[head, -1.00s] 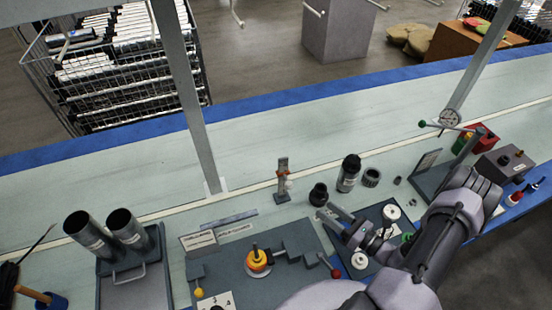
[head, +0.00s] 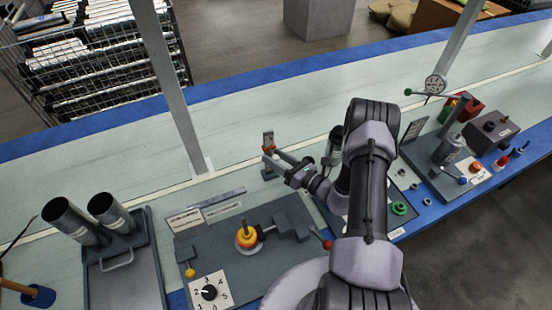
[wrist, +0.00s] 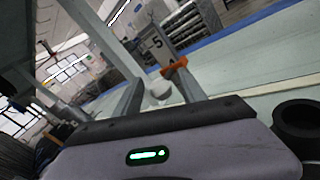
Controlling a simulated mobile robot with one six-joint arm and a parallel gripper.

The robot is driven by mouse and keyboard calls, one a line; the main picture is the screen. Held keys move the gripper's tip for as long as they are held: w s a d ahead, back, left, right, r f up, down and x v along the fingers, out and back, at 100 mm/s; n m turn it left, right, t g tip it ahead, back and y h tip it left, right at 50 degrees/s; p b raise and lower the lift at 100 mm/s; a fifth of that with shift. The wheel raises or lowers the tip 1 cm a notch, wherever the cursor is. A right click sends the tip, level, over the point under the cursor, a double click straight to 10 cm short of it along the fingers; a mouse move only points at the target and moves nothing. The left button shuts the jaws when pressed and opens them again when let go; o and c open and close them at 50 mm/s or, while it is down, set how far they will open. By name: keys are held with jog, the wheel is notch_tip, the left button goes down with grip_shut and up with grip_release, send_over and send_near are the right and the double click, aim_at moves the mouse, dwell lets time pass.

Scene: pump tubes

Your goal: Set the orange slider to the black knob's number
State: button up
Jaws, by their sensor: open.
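The orange slider (head: 268,149) sits on a small upright grey post (head: 267,138) at the table's back edge. In the wrist view the orange slider (wrist: 176,67) is at the right fingertip, and the post shows a 5 (wrist: 157,43) above it. I cannot tell whether the finger touches it. My gripper (head: 277,160) is open, its fingers reaching toward the slider; they also show in the wrist view (wrist: 157,85), with a white part of the stand between them. The black knob (head: 209,292) is on a white numbered dial at front left; its white mark seems to point left, near the 2.
A grey board with a yellow-orange part (head: 247,238) lies in front of the slider stand. A rack with two metal cups (head: 108,212) stands left. A metal upright (head: 182,100) rises behind. My arm hides part of the fixtures to the right.

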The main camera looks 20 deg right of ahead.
jog(key=shift+c, duration=0.2)
grip_shut()
jog(key=shift+s+a+f, duration=0.1)
dwell(1.0)
